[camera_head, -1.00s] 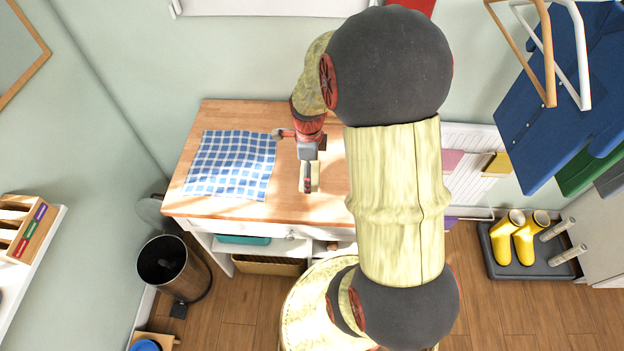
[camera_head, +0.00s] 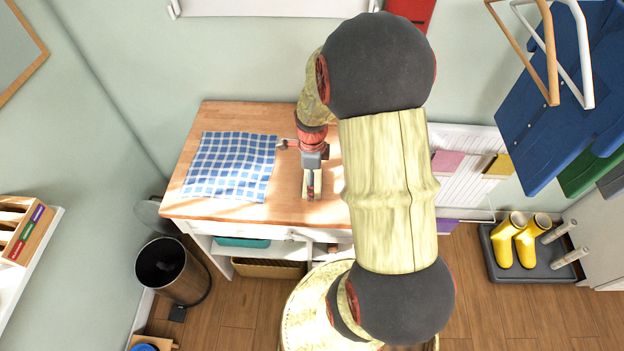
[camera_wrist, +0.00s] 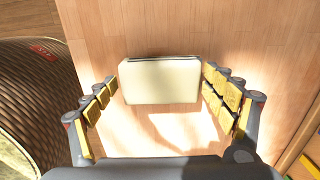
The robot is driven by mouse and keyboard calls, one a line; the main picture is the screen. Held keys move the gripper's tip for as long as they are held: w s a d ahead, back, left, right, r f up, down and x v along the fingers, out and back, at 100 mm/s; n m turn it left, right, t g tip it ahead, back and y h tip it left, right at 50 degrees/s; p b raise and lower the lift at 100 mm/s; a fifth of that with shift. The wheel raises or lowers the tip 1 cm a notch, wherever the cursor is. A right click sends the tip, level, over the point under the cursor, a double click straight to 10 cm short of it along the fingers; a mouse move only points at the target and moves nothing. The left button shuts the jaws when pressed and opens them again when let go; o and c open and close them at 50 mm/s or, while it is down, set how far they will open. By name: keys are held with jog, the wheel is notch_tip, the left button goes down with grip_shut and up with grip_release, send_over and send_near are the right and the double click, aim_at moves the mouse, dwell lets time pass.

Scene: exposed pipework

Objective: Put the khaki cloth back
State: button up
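A pale cream, block-shaped piece (camera_wrist: 162,82), which I take to be the khaki cloth, stands on the wooden tabletop in the wrist view. In the head view its pale edge (camera_head: 306,186) shows beside my gripper. My gripper (camera_wrist: 160,84) is open, with one finger to the left and one to the right of the piece. Small gaps show between the fingers and its sides, so it is not clamped. A white slatted rack (camera_head: 468,188) on the wall to the right carries a pink cloth (camera_head: 446,160) and a mustard-yellow cloth (camera_head: 497,166).
A blue checked cloth (camera_head: 231,166) lies flat on the left of the wooden table (camera_head: 283,205). A metal bin (camera_head: 172,272) stands left of the table. Blue clothes (camera_head: 560,90) and hangers (camera_head: 550,60) are at the upper right, above yellow boots (camera_head: 515,240).

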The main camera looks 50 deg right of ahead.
jog(key=shift+o, duration=0.7)
jog(key=w+a+r+n+t+p, duration=0.1)
jog(key=a+r+n, duration=0.25)
jog(key=r, duration=0.65)
jog(key=a+r+n+p, duration=0.2)
jog(key=a+r+n, duration=0.15)
jog(key=r, duration=0.65)
jog(key=s+a+r+n+t, duration=0.2)
jog(key=s+a+r+n, duration=0.2)
jog(key=a+n, duration=0.4)
jog(key=s+a+r+n+t, duration=0.2)
jog(key=s+a+r+n, duration=0.2)
jog(key=a+r+n, duration=0.3)
jog(key=n, duration=0.5)
jog(key=shift+s+a+n+t, duration=0.25)
jog(key=shift+a+n+t, duration=0.05)
jog(key=shift+a+n, duration=0.1)
jog(key=shift+r, duration=0.1)
